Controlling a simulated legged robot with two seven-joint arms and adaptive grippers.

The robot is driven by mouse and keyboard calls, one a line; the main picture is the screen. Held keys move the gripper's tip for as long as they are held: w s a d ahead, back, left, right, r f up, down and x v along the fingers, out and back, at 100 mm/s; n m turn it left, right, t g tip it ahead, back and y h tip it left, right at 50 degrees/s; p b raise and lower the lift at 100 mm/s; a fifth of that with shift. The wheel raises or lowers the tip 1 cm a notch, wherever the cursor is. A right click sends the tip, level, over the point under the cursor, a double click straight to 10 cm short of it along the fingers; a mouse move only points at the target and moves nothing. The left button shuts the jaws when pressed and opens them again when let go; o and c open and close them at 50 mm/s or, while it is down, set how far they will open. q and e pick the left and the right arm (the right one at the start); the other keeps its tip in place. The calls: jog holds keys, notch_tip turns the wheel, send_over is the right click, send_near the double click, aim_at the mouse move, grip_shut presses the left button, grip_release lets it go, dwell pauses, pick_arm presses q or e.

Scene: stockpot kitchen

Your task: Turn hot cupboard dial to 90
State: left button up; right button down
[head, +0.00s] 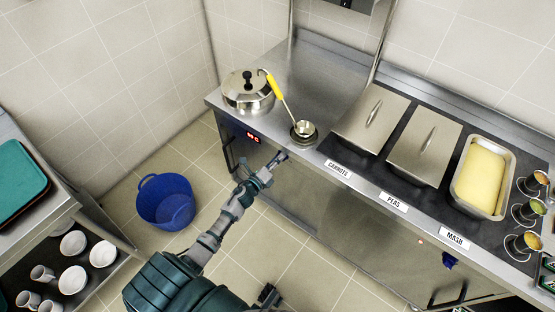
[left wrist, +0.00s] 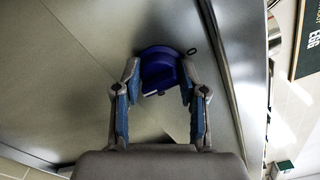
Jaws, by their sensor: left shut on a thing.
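The hot cupboard (head: 330,215) is the long steel counter on the right in the head view. My left gripper (head: 279,158) is at its front face, just below the top edge. In the left wrist view my left gripper (left wrist: 160,88) is shut on a blue dial (left wrist: 160,66), with one finger on each side. The dial has a pale mark on its lower edge. In the head view the gripper hides this dial. A red lit display (head: 253,137) is left of the gripper; its digits are too small to read surely. A dark shape at the bottom may be my right gripper, but it is unclear.
Another blue knob (head: 449,260) is farther right on the front. A pot (head: 248,91), a yellow-handled ladle (head: 279,88), lidded pans (head: 371,118) and a mash tray (head: 482,178) are on top. A blue bucket (head: 166,201) stands on the floor to the left.

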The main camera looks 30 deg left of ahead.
pick_arm(q)
jog(key=shift+s+d+f, duration=0.15)
jog(key=shift+f, duration=0.35)
jog(key=o, duration=1.1)
jog(key=shift+o, duration=0.2)
jog(key=shift+r, duration=0.15)
jog(key=shift+r, duration=0.1)
jog(key=s+a, duration=0.1)
jog(key=s, duration=1)
jog(key=shift+s, duration=0.35)
jog(key=shift+a, duration=0.1)
